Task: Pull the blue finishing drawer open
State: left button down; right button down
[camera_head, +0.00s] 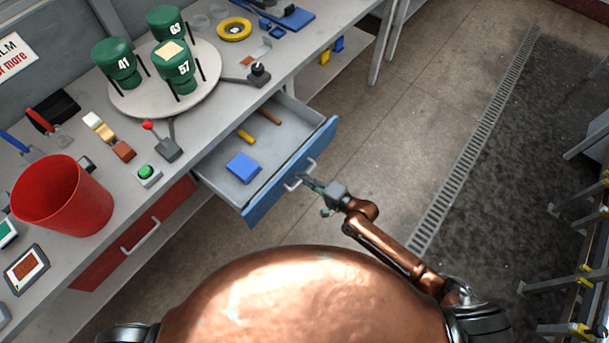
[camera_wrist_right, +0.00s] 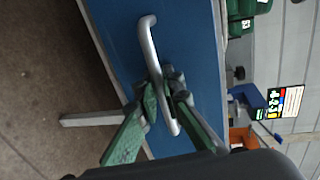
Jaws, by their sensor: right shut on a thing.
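The blue finishing drawer (camera_head: 262,208) is pulled out from under the bench in the head view. Inside it lie a blue block and two stick-like tools, one with a yellow handle. My right gripper (camera_head: 307,182) is at the drawer's pale metal handle (camera_head: 291,184). In the right wrist view the green fingers of the right gripper (camera_wrist_right: 163,100) are closed around the handle bar (camera_wrist_right: 149,48), in front of the blue drawer front (camera_wrist_right: 190,55). My left gripper does not show.
A red drawer (camera_head: 110,258) sits shut to the left. On the bench (camera_head: 205,135) stand a red bin (camera_head: 62,197), a green button (camera_head: 147,173), a red-knobbed lever (camera_head: 165,143) and a round turntable (camera_head: 203,102) with green cylinders. The floor (camera_head: 400,120) right of the drawer is clear.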

jog(key=c, duration=2)
grip_release()
jog(key=shift+c, duration=0.2)
jog(key=v, duration=1.2)
